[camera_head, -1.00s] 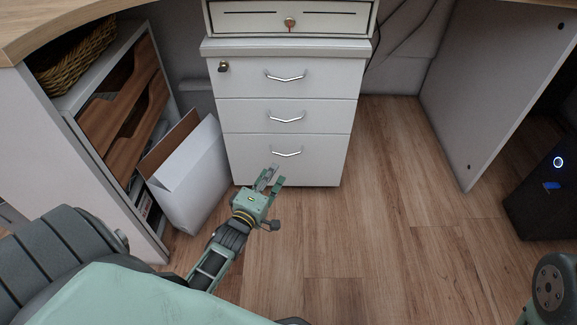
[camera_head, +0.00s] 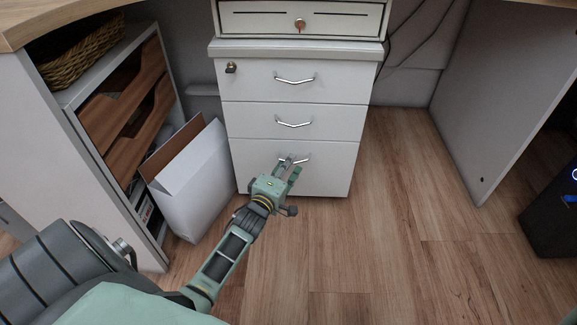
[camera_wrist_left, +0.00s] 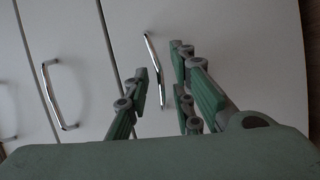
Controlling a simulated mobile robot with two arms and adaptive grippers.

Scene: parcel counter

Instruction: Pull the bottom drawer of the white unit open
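The white unit (camera_head: 215,50) stands ahead of me with drawers stacked in its front. The bottom drawer (camera_head: 330,178) looks flush with the drawers above. Its thin metal bar handle (camera_head: 304,159) is partly hidden behind my left gripper (camera_head: 289,165). In the left wrist view, that handle (camera_wrist_left: 152,62) runs through the gap between the open fingers of my left gripper (camera_wrist_left: 160,78). I see no finger clearly pressed on the handle. My right gripper is not in view.
A white box (camera_head: 192,185) with an open flap stands on the floor left of the unit. Beside it is a shelf with brown trays (camera_head: 115,105). A dark computer case (camera_head: 553,215) stands at the right. The wooden floor (camera_head: 400,230) before and right of the unit is clear.

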